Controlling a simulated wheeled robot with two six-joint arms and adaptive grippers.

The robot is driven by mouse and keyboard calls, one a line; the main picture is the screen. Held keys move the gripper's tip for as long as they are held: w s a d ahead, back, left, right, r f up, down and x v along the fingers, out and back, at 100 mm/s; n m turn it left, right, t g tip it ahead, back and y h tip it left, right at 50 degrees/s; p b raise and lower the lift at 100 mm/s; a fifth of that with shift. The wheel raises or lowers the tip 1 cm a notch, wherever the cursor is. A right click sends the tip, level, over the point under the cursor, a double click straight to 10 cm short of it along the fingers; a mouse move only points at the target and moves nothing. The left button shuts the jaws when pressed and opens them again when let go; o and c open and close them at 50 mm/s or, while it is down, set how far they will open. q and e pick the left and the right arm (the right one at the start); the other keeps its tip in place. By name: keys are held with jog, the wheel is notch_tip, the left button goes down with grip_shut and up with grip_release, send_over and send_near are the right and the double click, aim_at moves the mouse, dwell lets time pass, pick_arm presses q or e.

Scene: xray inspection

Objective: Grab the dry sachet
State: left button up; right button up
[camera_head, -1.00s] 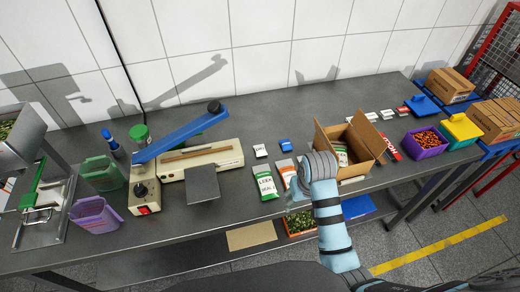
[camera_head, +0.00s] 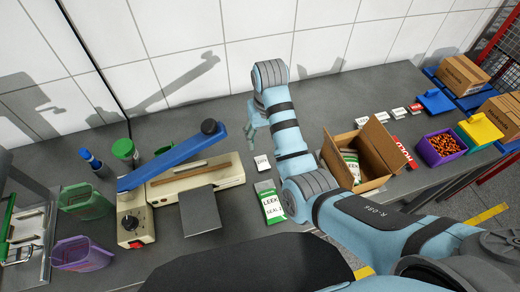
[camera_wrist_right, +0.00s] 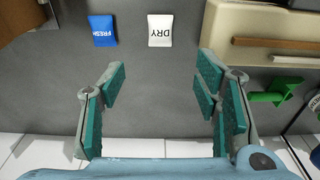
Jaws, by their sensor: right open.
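The dry sachet is a small white packet marked DRY (camera_wrist_right: 160,30). It lies flat on the grey bench, and in the head view it (camera_head: 262,162) is between the heat sealer and my right forearm. My right gripper (camera_wrist_right: 160,92) is open and empty, with its green-padded fingers wide apart. In the right wrist view the sachet lies beyond the fingertips, between their lines. In the head view the gripper (camera_head: 252,128) hangs behind the sachet, towards the wall. My left gripper is not in view.
A blue FRESH sachet (camera_wrist_right: 103,30) lies beside the dry one. A heat sealer (camera_head: 215,172) with a blue lever stands left. A leek pouch (camera_head: 271,206) lies in front. An open cardboard box (camera_head: 376,185) stands right of my arm. The bench behind is clear.

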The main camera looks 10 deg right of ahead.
jog(key=b, duration=0.1)
send_over(263, 162)
jog(key=s, duration=0.1)
jog(key=f, duration=0.8)
jog(key=shift+s+d, duration=0.15)
jog(key=shift+s, duration=0.05)
jog(key=f, duration=0.2)
jog(key=w+f+b, duration=0.1)
jog(key=f, duration=0.2)
jog(key=shift+w+a+f+b, duration=0.2)
jog(key=shift+w+f+b, duration=0.15)
jog(key=shift+b, duration=0.05)
jog(key=shift+s+r, duration=0.15)
jog(key=shift+c, duration=1.3)
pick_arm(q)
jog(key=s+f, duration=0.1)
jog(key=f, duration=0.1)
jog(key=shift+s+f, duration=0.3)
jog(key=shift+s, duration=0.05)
pick_arm(e)
jog(key=c, duration=0.7)
